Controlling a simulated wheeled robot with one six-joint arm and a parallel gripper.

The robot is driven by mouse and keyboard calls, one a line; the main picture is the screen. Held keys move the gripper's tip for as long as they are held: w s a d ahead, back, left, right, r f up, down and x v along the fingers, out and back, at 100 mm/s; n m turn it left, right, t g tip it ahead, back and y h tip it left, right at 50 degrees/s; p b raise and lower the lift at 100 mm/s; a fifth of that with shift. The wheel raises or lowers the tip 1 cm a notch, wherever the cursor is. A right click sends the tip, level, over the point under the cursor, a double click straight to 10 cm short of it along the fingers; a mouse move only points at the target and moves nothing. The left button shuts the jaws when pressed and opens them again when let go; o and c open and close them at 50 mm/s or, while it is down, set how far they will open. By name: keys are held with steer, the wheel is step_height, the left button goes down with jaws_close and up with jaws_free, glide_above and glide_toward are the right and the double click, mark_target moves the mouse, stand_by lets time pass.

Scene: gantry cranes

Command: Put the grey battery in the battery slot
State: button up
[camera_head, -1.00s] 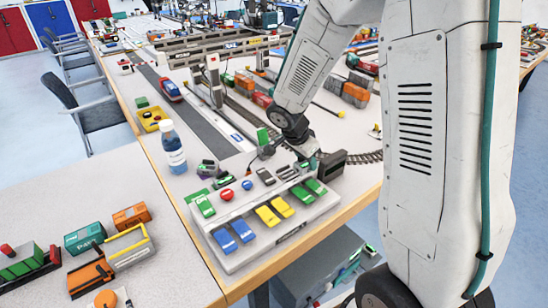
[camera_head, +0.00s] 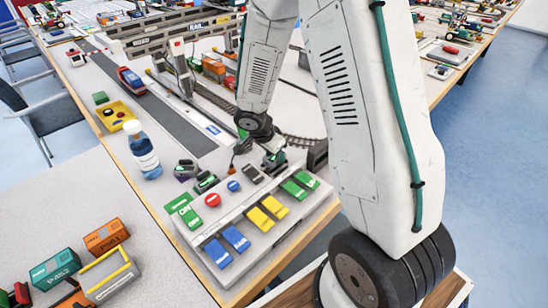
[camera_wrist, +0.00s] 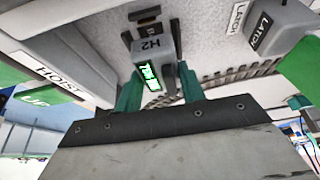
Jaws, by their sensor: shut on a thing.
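My gripper (camera_head: 272,161) is at the back edge of the control box, beyond its buttons, in the head view. In the wrist view its two green fingers (camera_wrist: 160,92) are shut on a grey block with an H2 label and a lit green display, which looks like the grey battery (camera_wrist: 165,48). A small dark recess with a partly hidden label (camera_wrist: 147,15) lies just beyond the block; I cannot tell whether it is the battery slot. The battery is too small to make out in the head view.
The white control box (camera_head: 218,285) carries blue, yellow and green levers and round buttons. A dark upright block (camera_head: 318,155) stands right of my gripper. A bottle (camera_head: 142,150) stands to the left. Grey blocks marked HOIST (camera_wrist: 65,60) and LATCH (camera_wrist: 265,30) flank the battery.

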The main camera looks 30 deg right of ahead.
steer(key=shift+f, duration=1)
steer(key=shift+f, duration=0.1)
steer(key=o, duration=1.2)
steer(key=v, duration=1.2)
steer(key=s+r+n+y, duration=0.1)
steer(key=s+r+n, duration=0.5)
steer(key=s+r, duration=0.5)
steer(key=shift+s+a+r+n+y, duration=0.55)
steer(key=shift+s+a+r+n, duration=0.9)
steer(key=shift+s, duration=1.05)
steer(key=shift+s+a+r+n+y, duration=0.65)
steer(key=shift+s+r+n, duration=0.45)
steer(key=shift+s+n, duration=1.05)
steer(key=shift+s+a+r+n+y, duration=0.5)
steer(key=shift+s+a+r+n, duration=0.7)
steer(key=shift+s, duration=1.6)
